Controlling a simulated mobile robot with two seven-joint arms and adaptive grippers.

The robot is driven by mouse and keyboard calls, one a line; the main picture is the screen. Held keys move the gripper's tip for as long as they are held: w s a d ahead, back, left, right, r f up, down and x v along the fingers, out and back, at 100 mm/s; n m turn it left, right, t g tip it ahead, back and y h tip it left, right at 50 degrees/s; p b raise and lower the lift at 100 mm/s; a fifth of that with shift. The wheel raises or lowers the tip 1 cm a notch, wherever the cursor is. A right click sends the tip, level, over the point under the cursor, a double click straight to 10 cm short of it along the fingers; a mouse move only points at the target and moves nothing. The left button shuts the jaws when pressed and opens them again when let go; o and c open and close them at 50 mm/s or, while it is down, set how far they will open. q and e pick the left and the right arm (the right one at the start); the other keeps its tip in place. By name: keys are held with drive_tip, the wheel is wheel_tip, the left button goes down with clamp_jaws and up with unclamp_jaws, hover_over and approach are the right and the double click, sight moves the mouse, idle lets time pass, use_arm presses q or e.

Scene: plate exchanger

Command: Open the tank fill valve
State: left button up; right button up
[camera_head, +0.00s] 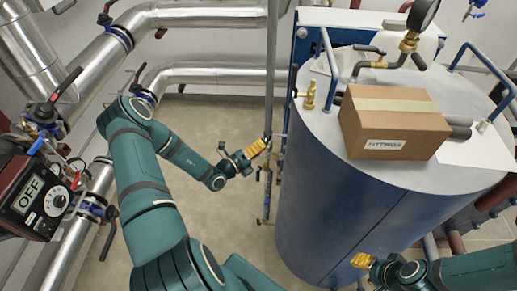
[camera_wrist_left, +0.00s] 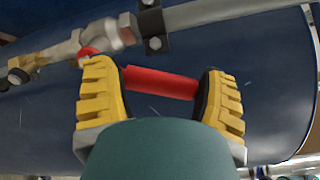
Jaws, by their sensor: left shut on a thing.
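The tank fill valve (camera_wrist_left: 98,36) shows in the left wrist view, a metal body on a grey pipe with a red lever handle (camera_wrist_left: 162,83). My left gripper (camera_wrist_left: 163,75) has its yellow fingers on the two ends of the red handle and is shut on it. In the head view my left gripper (camera_head: 262,146) is at the thin vertical pipe beside the blue tank (camera_head: 325,210), and the valve is too small to make out there. My right gripper (camera_head: 362,261) is at the bottom, in front of the tank; its finger opening is unclear.
A cardboard box labelled FITTINGS (camera_head: 394,128) sits on the tank top near a pressure gauge (camera_head: 422,14) and blue rails. Large silver pipes (camera_head: 92,78) run at the left. A meter reading OFF (camera_head: 38,195) is at the far left. Bare floor (camera_head: 225,215) lies left of the tank.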

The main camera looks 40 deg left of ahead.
use_arm(q)
drive_tip(key=shift+w+a+r+t, duration=0.3)
drive_tip(key=shift+w+r, duration=0.1)
drive_tip(key=shift+r, duration=0.2)
idle(0.3)
drive_tip(key=o, duration=1.2)
drive_tip(key=shift+d, duration=0.1)
drive_tip(key=shift+f, duration=0.2)
drive_tip(key=shift+s+a+f, duration=0.1)
drive_tip(key=shift+s+a, duration=0.1)
drive_tip(key=shift+s, duration=0.35)
drive_tip(key=v, duration=1.1)
drive_tip(key=shift+d+r, duration=0.15)
drive_tip(key=shift+r, duration=0.1)
